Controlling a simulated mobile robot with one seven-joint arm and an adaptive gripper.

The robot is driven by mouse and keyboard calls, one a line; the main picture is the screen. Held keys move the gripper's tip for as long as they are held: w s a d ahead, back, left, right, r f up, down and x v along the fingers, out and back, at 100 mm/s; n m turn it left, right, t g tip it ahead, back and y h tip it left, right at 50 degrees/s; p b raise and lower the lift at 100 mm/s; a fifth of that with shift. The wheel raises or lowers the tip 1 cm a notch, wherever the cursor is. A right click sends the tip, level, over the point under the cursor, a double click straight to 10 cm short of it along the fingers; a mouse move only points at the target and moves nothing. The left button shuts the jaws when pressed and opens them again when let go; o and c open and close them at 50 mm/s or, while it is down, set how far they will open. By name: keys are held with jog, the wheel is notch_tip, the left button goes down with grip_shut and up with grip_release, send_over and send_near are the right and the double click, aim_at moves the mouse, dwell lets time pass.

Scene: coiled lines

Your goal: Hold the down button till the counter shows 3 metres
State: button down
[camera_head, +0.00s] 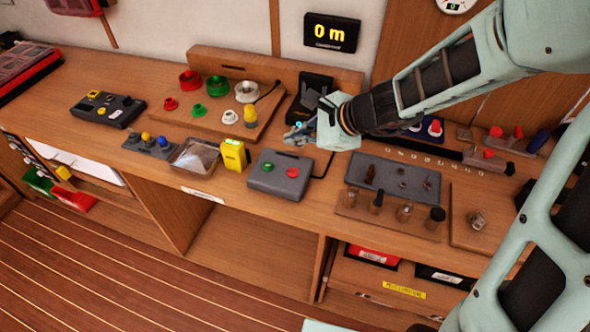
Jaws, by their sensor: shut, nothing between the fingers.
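The counter (331,32) is a black display on the wall and reads "0 m" in yellow. My gripper (292,137) is shut and empty, pointing left above the desk, behind a grey box. The grey box (279,175) has a green button (266,167) and a red button (292,172). A black control unit (312,92) stands just behind my gripper, partly hidden by it. I cannot tell which button is the down button, as no label is readable. I cannot tell whether my fingertips touch anything.
Left of the grey box are a yellow device (234,156) and a clear tray (196,157). A wooden board (216,122) holds red, green and white pieces. A grey tray (393,180) with small parts lies to the right. The desk's front edge runs close below the box.

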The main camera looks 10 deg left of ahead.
jog(key=b, duration=0.6)
send_over(295, 174)
notch_tip(295, 174, down, 7)
jog(key=shift+f, duration=0.15)
jog(key=shift+f+b, duration=0.8)
jog(key=shift+b, duration=0.25)
jog(key=shift+f, duration=0.1)
jog(key=shift+f+b, duration=0.3)
jog(key=shift+b, duration=0.25)
jog(key=shift+f+b, duration=0.5)
dwell(4.7)
